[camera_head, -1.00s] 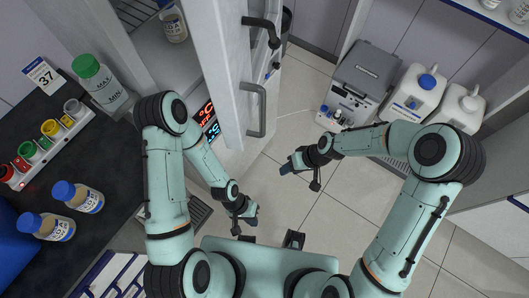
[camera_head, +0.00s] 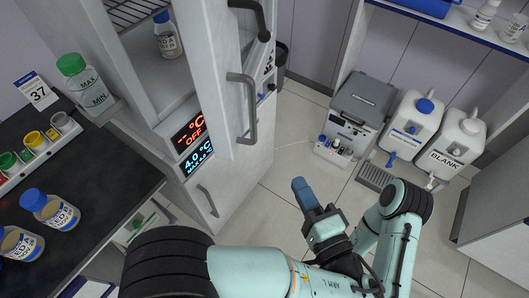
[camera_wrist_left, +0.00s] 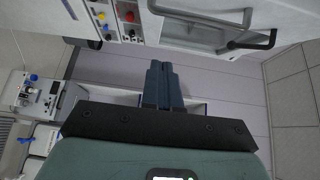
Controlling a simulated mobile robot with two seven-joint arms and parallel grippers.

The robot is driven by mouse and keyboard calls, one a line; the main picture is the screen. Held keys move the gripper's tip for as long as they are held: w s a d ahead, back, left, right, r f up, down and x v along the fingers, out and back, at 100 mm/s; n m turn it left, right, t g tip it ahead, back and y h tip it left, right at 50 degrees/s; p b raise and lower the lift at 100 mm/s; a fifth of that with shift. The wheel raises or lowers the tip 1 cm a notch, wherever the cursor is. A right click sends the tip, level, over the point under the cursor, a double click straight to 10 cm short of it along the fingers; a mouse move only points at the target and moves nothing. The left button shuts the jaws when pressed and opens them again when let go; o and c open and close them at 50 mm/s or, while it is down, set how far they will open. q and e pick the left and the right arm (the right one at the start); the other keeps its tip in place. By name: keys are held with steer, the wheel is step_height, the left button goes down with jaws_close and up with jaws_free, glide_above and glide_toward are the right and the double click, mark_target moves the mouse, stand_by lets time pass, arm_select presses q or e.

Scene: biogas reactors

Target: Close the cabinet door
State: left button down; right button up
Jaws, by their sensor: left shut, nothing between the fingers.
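The white cabinet (camera_head: 140,75) stands at the upper left of the head view with its upper compartment open. Its door (camera_head: 217,65) stands swung out toward me, seen nearly edge-on. A grey handle (camera_head: 246,105) is on the door's right side. My left gripper (camera_head: 303,190) is shut and empty, right of the door and apart from it.
A bottle (camera_head: 168,38) stands inside the open compartment. A dark counter (camera_head: 105,175) with bottles is at the left. A grey device (camera_head: 362,100) and white canisters (camera_head: 412,125) stand at the right. Tiled floor (camera_head: 275,185) is clear between.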

arm_select(q)
steer(key=s+a+p+x, duration=0.1)
steer(key=a+p+x, duration=0.1)
steer(key=x, duration=1)
steer(key=shift+w+a+r, duration=0.25)
steer(key=shift+a+r, duration=0.15)
steer(key=shift+r, duration=0.25)
